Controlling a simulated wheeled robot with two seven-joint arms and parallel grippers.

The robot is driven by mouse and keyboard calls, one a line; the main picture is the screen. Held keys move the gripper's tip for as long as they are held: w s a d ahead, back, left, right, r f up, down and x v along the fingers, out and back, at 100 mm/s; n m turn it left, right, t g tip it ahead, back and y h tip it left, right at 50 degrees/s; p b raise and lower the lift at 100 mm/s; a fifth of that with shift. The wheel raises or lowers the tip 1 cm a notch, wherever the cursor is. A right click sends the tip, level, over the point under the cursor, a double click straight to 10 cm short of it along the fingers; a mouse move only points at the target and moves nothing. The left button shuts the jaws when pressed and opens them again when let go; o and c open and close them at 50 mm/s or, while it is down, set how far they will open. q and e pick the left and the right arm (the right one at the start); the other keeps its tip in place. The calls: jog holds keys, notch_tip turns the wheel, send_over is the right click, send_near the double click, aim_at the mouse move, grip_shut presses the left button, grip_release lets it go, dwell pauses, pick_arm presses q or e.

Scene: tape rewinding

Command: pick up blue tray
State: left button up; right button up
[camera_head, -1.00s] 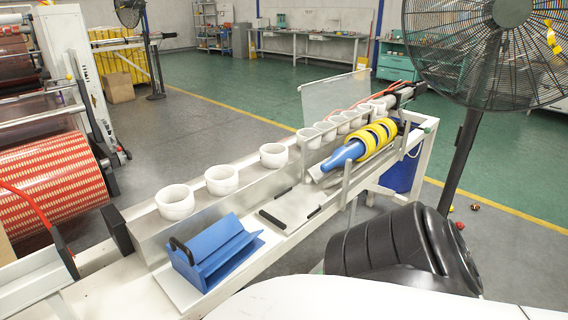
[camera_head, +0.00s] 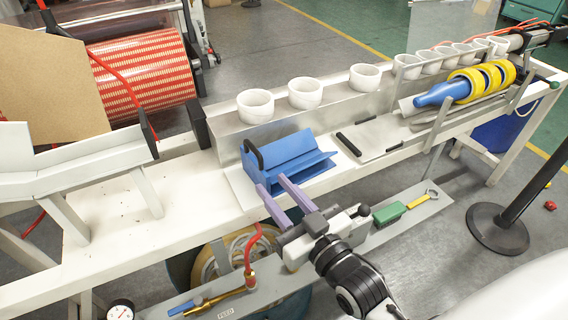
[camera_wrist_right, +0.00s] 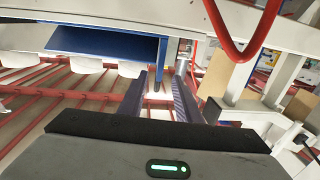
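The blue tray (camera_head: 297,158) sits on a pale plate at the front of the white bench, with a black handle (camera_head: 252,154) on its left end. It also shows in the right wrist view (camera_wrist_right: 105,43), upper left. My right gripper (camera_head: 272,184) is at the bench's front edge, just in front of the tray's lower left corner. Its two purple fingers are apart and point at the tray. The fingers also show in the right wrist view (camera_wrist_right: 169,72). Whether they touch the tray, I cannot tell. My left gripper is not in view.
White cups (camera_head: 305,92) stand on the ledge behind the tray. A blue roller with yellow tape rings (camera_head: 482,78) lies to the right. A low shelf (camera_head: 411,212) holds tools below the bench. A red hose hangs at top right in the right wrist view (camera_wrist_right: 243,50).

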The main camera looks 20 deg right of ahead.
aim_at(247, 153)
jog(key=w, duration=0.6)
jog(key=w+a, duration=0.1)
jog(key=w, duration=0.2)
jog(key=shift+w+a+r, duration=0.1)
jog(key=shift+w, duration=0.2)
jog(key=shift+r, duration=0.1)
grip_shut()
